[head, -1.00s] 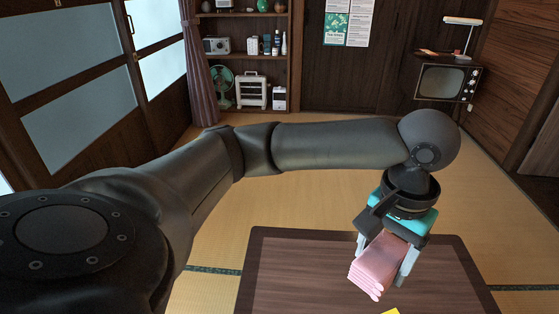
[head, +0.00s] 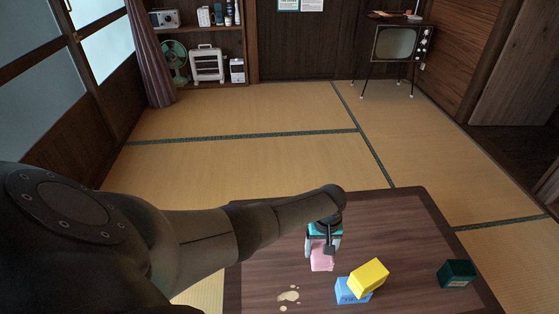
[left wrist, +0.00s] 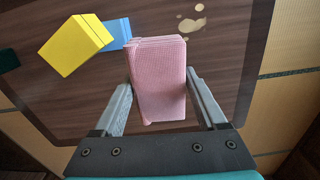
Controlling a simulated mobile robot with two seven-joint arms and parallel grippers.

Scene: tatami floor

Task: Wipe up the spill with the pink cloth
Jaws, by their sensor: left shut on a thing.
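The pink cloth (head: 322,263) is a folded pad hanging below my left gripper (head: 323,246), which is shut on it over the table. In the left wrist view the cloth (left wrist: 160,85) sits between the two fingers of the gripper (left wrist: 163,90). The spill (head: 288,295) is a few pale beige blotches on the dark wooden table (head: 390,220), nearer to me and left of the cloth. It also shows in the left wrist view (left wrist: 190,25), beyond the cloth's end. I cannot tell whether the cloth touches the table. My right gripper is not in view.
A yellow box (head: 369,277) rests tilted on a blue box (head: 352,291), right of the spill and close to the cloth. A dark green box (head: 456,273) stands at the table's right. The table's far part is clear. A television (head: 397,43) stands far behind.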

